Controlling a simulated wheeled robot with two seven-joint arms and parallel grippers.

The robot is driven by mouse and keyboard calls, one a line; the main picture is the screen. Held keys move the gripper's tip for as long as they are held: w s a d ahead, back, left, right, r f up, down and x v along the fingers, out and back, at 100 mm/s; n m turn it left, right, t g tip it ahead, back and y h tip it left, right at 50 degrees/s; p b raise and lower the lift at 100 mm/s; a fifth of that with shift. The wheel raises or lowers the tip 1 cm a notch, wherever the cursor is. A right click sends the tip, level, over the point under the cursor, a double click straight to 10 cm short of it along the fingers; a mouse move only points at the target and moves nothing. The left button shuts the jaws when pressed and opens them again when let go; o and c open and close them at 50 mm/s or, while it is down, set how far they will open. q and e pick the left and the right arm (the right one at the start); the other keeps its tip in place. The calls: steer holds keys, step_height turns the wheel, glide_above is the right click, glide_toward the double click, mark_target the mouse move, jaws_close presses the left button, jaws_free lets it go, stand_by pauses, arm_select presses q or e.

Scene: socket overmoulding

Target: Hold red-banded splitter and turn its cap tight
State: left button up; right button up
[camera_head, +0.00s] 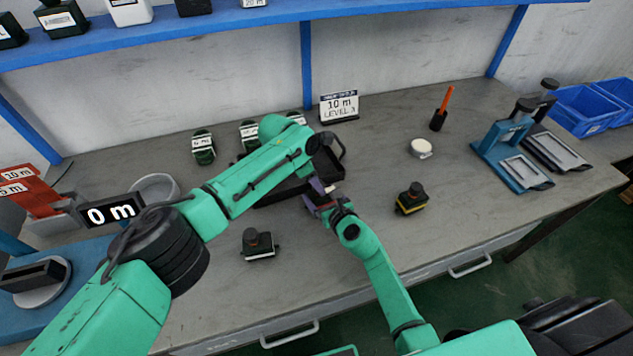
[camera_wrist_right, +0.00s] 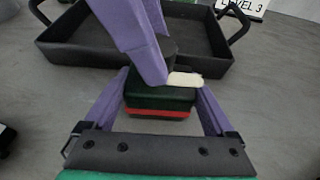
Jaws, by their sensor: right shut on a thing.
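The red-banded splitter, a dark green block (camera_wrist_right: 160,100) with a red stripe low on its side, is between the purple fingers of my right gripper (camera_wrist_right: 162,92) in the right wrist view. My right gripper is shut on it. Whether the left fingers grip the cap is not clear. In the head view, both grippers meet near the middle of the table, left (camera_head: 318,187) above right (camera_head: 328,203), and largely hide the splitter.
A black tray (camera_wrist_right: 90,56) lies just behind the grippers. A yellow-banded splitter (camera_head: 411,199) stands to their right and a dark one (camera_head: 258,245) at front left. Green units (camera_head: 203,148) stand at the back. A blue press (camera_head: 502,140) is at right. The front right table is clear.

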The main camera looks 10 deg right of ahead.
arm_select(q)
jaws_close()
steer(key=shift+w+r+m, duration=0.2)
steer(key=shift+w+m, duration=0.05)
steer(key=shift+m, duration=0.05)
steer(key=shift+s+f+m+g, duration=0.15)
steer(key=shift+m+g, duration=0.15)
steer(key=shift+m, duration=0.2)
steer(key=o, duration=1)
jaws_free()
steer(key=shift+s, duration=0.1)
steer(key=shift+o, duration=0.2)
steer(key=v, duration=1.2)
